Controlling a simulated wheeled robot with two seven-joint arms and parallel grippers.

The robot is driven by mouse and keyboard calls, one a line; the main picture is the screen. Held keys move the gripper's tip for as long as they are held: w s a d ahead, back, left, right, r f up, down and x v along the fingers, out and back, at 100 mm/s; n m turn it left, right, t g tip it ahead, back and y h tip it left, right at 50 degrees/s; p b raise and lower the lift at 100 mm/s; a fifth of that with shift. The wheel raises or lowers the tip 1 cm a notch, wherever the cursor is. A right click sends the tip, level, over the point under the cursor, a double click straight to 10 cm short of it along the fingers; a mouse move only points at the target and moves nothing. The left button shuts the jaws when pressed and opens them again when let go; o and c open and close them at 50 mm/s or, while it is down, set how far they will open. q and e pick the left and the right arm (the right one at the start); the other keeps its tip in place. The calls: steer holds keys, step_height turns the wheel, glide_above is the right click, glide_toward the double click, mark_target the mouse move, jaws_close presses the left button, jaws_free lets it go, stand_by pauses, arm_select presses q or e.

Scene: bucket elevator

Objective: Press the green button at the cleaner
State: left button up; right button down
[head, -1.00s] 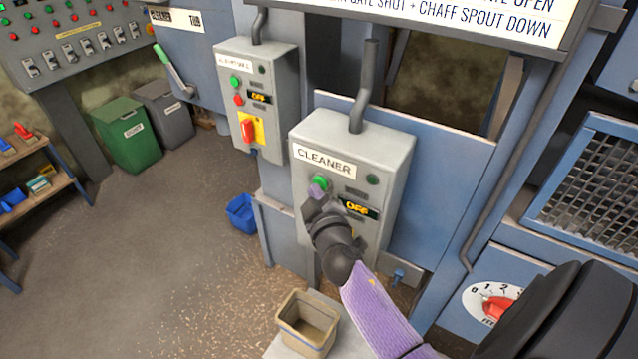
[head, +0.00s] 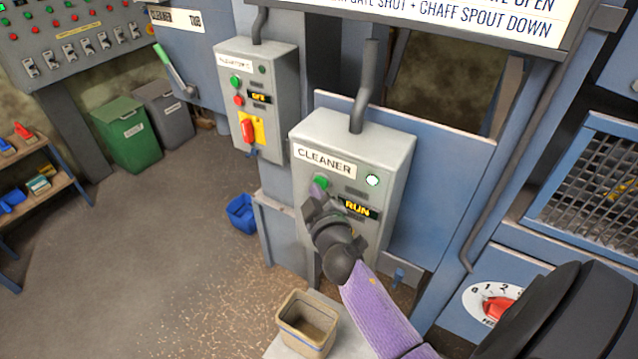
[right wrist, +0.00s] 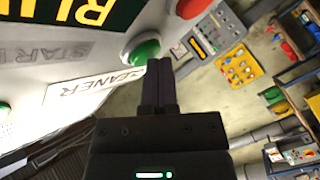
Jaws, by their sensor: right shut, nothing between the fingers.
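The grey cleaner box (head: 340,140) carries a CLEANER label, a green button (head: 321,183), a lit round lamp (head: 372,180) and a display (head: 357,208) that reads RUN. My right gripper (head: 318,195) is shut and empty, with its fingertips at the lower edge of the green button. In the right wrist view the fingertips (right wrist: 158,66) are right beside the green button (right wrist: 143,49); I cannot tell whether they touch it. The lower part of the box front is hidden behind my right gripper. My left gripper is not in view.
A second control box (head: 262,65) with green and red buttons hangs to the left. A tan bin (head: 307,322) stands below my right arm. A blue bin (head: 242,213) sits on the floor. A feed dial (head: 495,303) is at the lower right.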

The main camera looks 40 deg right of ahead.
steer(key=shift+s+a, duration=0.25)
steer(key=shift+a, duration=0.3)
steer(key=a, duration=0.1)
steer(key=s+a, duration=0.1)
steer(key=a, duration=0.1)
steer(key=s+a+b, duration=0.1)
steer(key=shift+a, duration=0.35)
stand_by(0.5)
